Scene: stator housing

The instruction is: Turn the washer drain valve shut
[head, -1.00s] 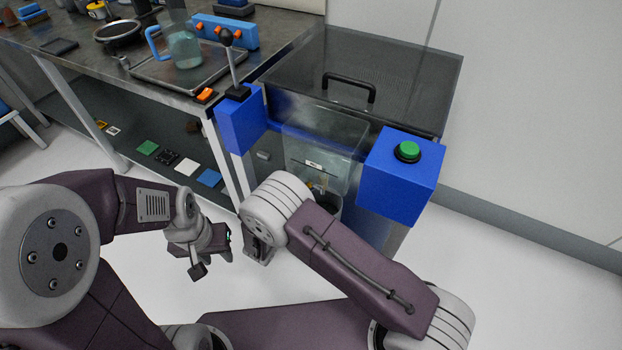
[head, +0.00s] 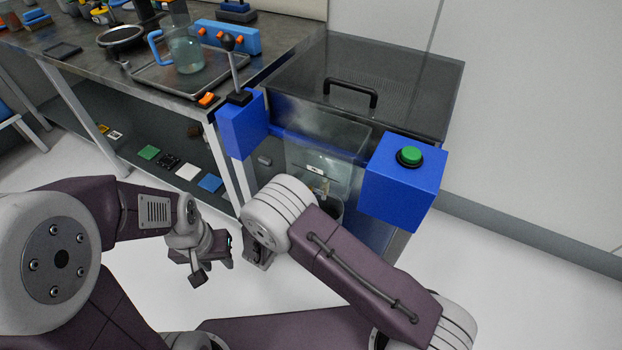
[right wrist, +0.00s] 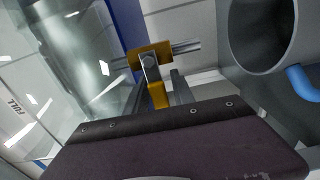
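The drain valve is brass-yellow with a bent lever (right wrist: 158,92) and a bolt at its pivot, in front of the clear tank in the right wrist view. A metal pipe (right wrist: 186,47) sticks out to the right of it. The valve shows small and partly hidden in the head view (head: 320,191). My right gripper (right wrist: 158,98) is at the valve, its grey fingers apart with the lever's lower part between them; contact is not clear. In the head view my right arm hides this gripper. My left gripper (head: 212,268) hangs left of it, away from the valve; its finger gap is unclear.
The washer tank (head: 330,150) has a dark lid with a handle. A blue box with a green button (head: 403,195) and a blue lever box (head: 241,128) flank it. A bucket (right wrist: 262,35) is close to the valve. A cluttered workbench (head: 95,75) stands left.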

